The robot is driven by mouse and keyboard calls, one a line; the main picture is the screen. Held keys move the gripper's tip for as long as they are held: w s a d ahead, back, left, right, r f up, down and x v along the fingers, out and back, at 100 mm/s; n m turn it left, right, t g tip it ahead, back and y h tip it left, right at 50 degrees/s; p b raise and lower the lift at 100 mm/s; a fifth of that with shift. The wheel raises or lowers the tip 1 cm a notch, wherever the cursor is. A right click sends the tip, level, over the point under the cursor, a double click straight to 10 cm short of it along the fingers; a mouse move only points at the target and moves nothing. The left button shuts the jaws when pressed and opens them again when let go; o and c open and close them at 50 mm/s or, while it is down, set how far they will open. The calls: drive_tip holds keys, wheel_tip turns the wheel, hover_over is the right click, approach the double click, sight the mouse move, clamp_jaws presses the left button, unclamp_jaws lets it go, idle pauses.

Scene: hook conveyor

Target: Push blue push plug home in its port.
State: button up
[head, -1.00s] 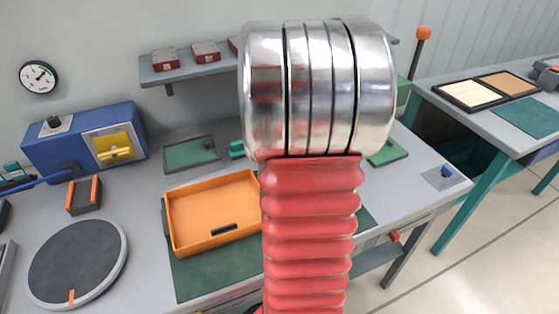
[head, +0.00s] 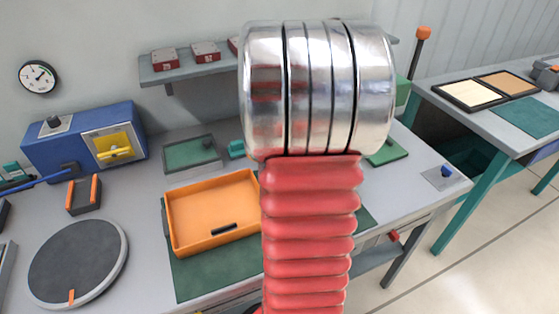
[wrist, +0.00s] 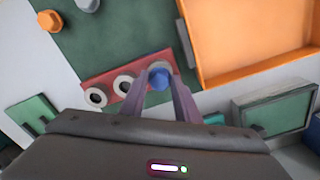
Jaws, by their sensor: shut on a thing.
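The blue push plug (wrist: 160,76) is between the two fingertips of my gripper (wrist: 161,84) in the wrist view, and the gripper is shut on it. The plug is over the right end of a red block (wrist: 104,80), where a pale port ring partly shows behind it. How deep it sits in the port I cannot tell. Two other white ring ports, one left (wrist: 97,97) and one nearer the middle (wrist: 124,84), show on the block. In the head view my arm hides the gripper, the plug and the block.
In the wrist view, an orange knob (wrist: 49,20) and a grey one (wrist: 87,5) are beyond the block. A green-topped box (wrist: 275,110) stands to the right. A round turntable (head: 75,262) is at left.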

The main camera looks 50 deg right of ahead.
drive_tip(key=shift+f, duration=0.55)
idle(0.6)
drive_tip(key=o, duration=1.1)
wheel_tip(320, 180, up, 14)
idle(0.3)
drive_tip(key=shift+f, duration=0.15)
idle(0.4)
